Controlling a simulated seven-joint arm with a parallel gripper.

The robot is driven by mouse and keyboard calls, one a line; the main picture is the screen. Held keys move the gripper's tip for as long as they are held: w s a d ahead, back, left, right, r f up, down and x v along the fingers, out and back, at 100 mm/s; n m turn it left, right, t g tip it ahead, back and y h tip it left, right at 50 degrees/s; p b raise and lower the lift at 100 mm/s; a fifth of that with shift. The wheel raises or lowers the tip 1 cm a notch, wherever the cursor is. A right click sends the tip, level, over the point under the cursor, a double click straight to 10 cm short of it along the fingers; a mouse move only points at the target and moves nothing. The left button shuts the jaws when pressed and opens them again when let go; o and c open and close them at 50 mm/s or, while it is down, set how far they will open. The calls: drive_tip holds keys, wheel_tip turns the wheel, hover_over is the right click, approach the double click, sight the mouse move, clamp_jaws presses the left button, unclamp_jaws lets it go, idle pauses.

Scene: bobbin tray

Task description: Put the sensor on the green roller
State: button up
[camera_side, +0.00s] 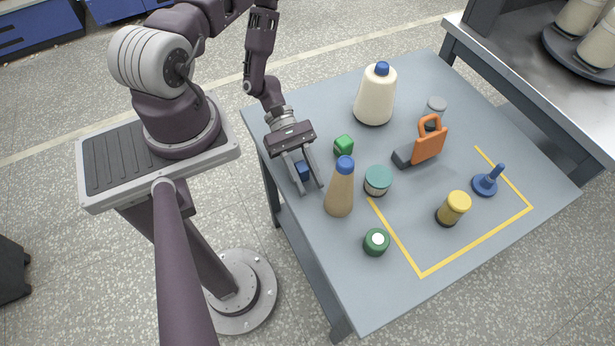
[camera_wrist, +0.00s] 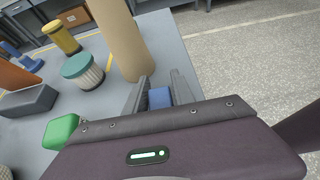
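A small blue block (camera_side: 302,171), possibly the sensor, lies between the fingers of my gripper (camera_side: 305,178) at the table's left side. My gripper points down and its fingers look spread, one on each side of the block. In the wrist view the blue block (camera_wrist: 160,97) shows between the fingers, its lower part hidden by the gripper body. A dark green round piece (camera_side: 376,241) with a white top stands near the front edge. A teal-topped ribbed roller (camera_side: 377,181) stands behind it, also in the wrist view (camera_wrist: 82,70). I cannot tell which is the green roller.
A tan cone (camera_side: 340,192) with a blue tip stands close right of my gripper. A green cube (camera_side: 343,146) is behind it. A cream cone (camera_side: 375,97), an orange-handled tool (camera_side: 429,143), a yellow-topped spool (camera_side: 453,208) and a blue stand (camera_side: 486,184) are farther right. Yellow tape marks the table.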

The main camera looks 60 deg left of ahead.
drive_tip(key=shift+o, duration=0.9)
drive_tip(key=v, duration=0.7)
drive_tip(key=shift+a+f, duration=0.1)
drive_tip(key=shift+a, duration=0.05)
drive_tip(key=w+d+r+m+g+y, duration=0.1)
drive_tip(key=w+r+m+y, duration=0.3)
drive_tip(key=r, duration=0.6)
drive_tip(key=w+r+m+g+y, duration=0.15)
drive_tip(key=r+m, duration=0.35)
drive_tip(key=r, duration=0.5)
drive_tip(key=s+d+r+m+t+y, duration=0.2)
drive_tip(key=s+r+m+t+y, duration=0.1)
drive_tip(key=r, duration=0.5)
drive_tip(key=s+d+r+m+t+y, duration=0.2)
drive_tip(key=s+r+m+t+y, duration=0.2)
drive_tip(key=s+r, duration=0.3)
drive_tip(key=shift+s+r+m+t, duration=0.15)
drive_tip(key=shift+r+m+t, duration=0.25)
drive_tip(key=shift+m, duration=0.5)
drive_tip(key=shift+o, duration=0.4)
drive_tip(key=shift+s+r, duration=0.15)
drive_tip(key=shift+s, duration=0.1)
